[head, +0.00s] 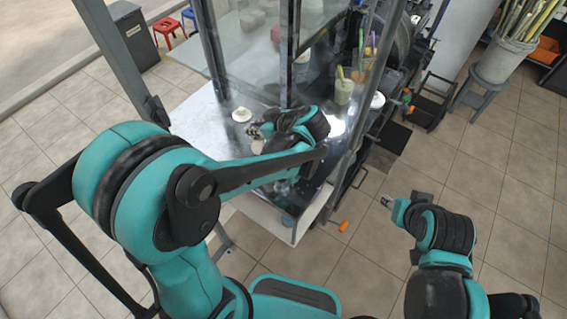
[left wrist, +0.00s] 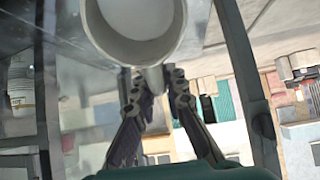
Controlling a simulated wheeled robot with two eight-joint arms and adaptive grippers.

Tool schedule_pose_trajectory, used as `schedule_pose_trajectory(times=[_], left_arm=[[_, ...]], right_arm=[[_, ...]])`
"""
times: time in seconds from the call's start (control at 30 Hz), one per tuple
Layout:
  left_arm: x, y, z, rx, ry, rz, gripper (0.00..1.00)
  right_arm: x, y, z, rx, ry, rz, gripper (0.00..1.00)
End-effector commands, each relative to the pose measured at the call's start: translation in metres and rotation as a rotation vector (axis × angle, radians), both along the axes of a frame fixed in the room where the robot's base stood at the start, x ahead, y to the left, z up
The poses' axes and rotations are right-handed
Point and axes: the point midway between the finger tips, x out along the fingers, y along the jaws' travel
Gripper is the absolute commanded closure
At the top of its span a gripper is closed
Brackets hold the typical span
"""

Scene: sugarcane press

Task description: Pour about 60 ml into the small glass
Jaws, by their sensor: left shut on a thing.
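My left gripper (head: 262,130) is over the cart counter in the head view. In the left wrist view its fingers (left wrist: 158,88) are shut on the handle of a white round vessel (left wrist: 140,18), whose open mouth faces that camera. In the head view a pale part of what looks like this vessel (head: 258,146) shows beside the fingers. I cannot tell how far it is tilted or what it contains. I cannot clearly pick out the small glass. My right gripper (head: 387,201) is low over the floor, away from the cart; its finger opening is too small to judge.
The counter (head: 195,120) has a small cream round item (head: 241,115) on it. Glass panes and metal posts stand close around my left arm. A cup of green drink with a straw (head: 344,88) stands at the right. A bucket of canes (head: 503,58) is at the far right.

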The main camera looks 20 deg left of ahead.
Motion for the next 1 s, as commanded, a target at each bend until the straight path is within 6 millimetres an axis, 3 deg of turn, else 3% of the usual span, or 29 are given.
schedule_pose_trajectory(times=[1.0], left_arm=[[-0.003, -0.008, 0.010, 0.111, -0.050, 0.000, 1.00]], right_arm=[[0.000, 0.000, -0.009, 0.000, 0.000, 0.000, 0.59]])
